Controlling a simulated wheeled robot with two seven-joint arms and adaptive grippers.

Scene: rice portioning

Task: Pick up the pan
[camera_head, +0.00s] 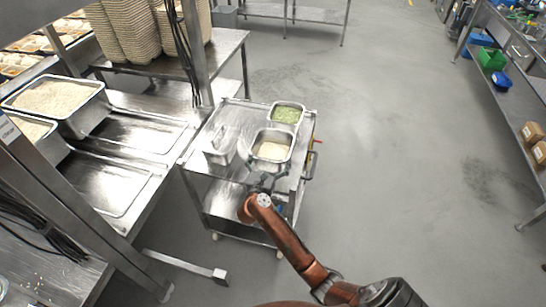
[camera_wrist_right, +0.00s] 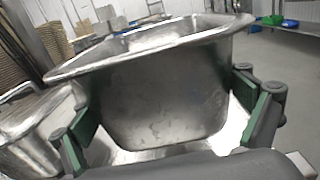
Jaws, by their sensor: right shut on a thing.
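The pan (camera_head: 272,145) is a steel container with pale rice in it, on the top of a steel cart (camera_head: 236,112). My right gripper (camera_head: 265,181) is at the pan's near side. In the right wrist view the pan (camera_wrist_right: 165,95) fills the middle, and the green-padded fingers of the right gripper (camera_wrist_right: 170,125) are on either side of its body. The right gripper is shut on the pan. I cannot tell whether the pan's base touches the cart top. My left gripper is not in view.
A pan of green food (camera_head: 287,114) stands just behind, and an empty-looking steel container (camera_head: 219,149) stands to the left on the cart. A steel counter (camera_head: 110,190) with large rice trays (camera_head: 97,112) is at left. Open floor (camera_head: 390,150) lies to the right.

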